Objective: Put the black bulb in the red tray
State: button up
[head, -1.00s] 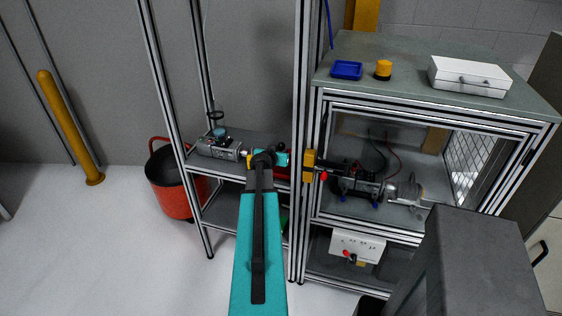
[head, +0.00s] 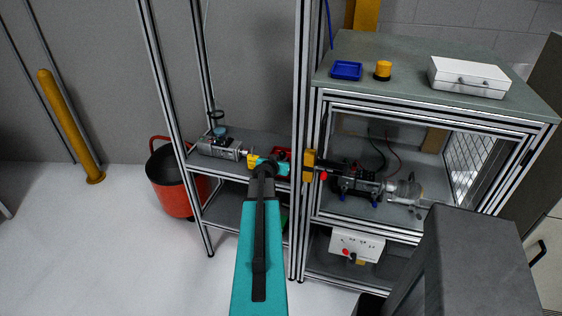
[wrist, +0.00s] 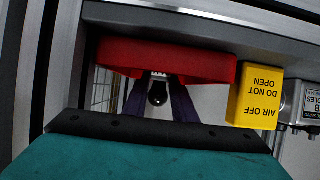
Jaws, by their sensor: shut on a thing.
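The black bulb (wrist: 158,96), with a pale base, sits between the two dark fingers of my gripper (wrist: 158,92) in the wrist view. My gripper is shut on it. The red tray (wrist: 200,66) lies just beyond, and the bulb's base overlaps its rim in the picture. I cannot tell whether they touch. In the head view the red tray (head: 283,152) shows as a small patch on the shelf behind my teal gripper (head: 275,167). The bulb and the fingertips are hidden there.
A yellow block (wrist: 256,97) with warning text stands beside the tray. A grey servo motor (head: 218,148) is on the same shelf (head: 205,170), to the left. A metal upright (head: 298,110) stands close on the right, with the cabinet (head: 440,110) beyond.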

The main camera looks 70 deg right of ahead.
jog(key=o, duration=1)
jog(key=shift+o, duration=0.2)
jog(key=shift+r, duration=0.15)
jog(key=shift+b+v, duration=1.2)
jog(key=shift+v, duration=3.25)
jog(key=shift+a+r+p, duration=0.2)
jog(key=shift+a+p, duration=0.05)
jog(key=shift+p, duration=0.1)
jog(key=shift+p+v, duration=1.2)
jog(key=shift+p, duration=0.3)
jog(key=shift+f, duration=0.1)
